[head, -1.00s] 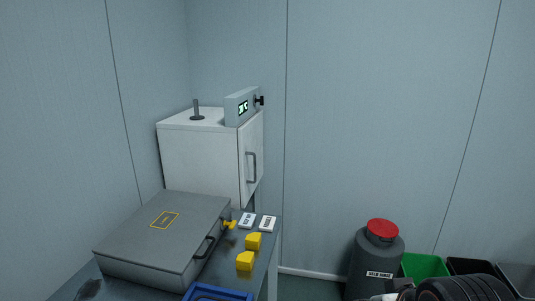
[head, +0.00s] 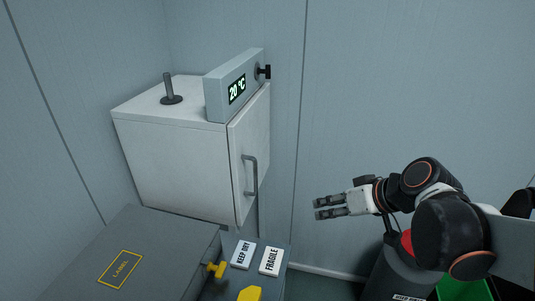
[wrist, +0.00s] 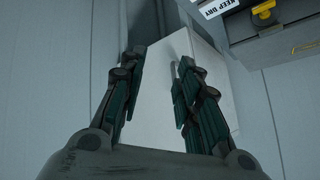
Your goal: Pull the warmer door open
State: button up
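The warmer (head: 170,150) is a white box at the upper left in the head view, with a grey display panel reading 20 °C on top. Its door (head: 248,130) is on the right-hand face and looks shut. A grey bar handle (head: 254,176) stands upright on the door. My gripper (head: 317,209) is open and empty, to the right of the handle and apart from it, its fingers pointing left towards the door. In the wrist view, the white door (wrist: 153,105) and the handle (wrist: 174,75) show between my open fingers (wrist: 159,62).
A grey case (head: 165,255) with a yellow latch (head: 216,269) lies below the warmer. Beside it are a KEEP DRY card (head: 243,254), a FRAGILE card (head: 271,261) and a yellow piece (head: 249,294). A dark container (head: 378,278) stands under my arm. The space between gripper and door looks clear.

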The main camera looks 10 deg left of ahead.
jog(key=w+a+n+y+p, duration=0.1)
jog(key=w+a+n+y, duration=0.3)
jog(key=w, duration=0.3)
jog(key=n+y, duration=0.5)
jog(key=y, duration=0.1)
send_over(256, 191)
jog(key=f, duration=0.5)
jog(key=shift+w+a+f, duration=0.1)
jog(key=shift+w+a, duration=0.05)
jog(key=shift+w, duration=0.2)
grip_shut()
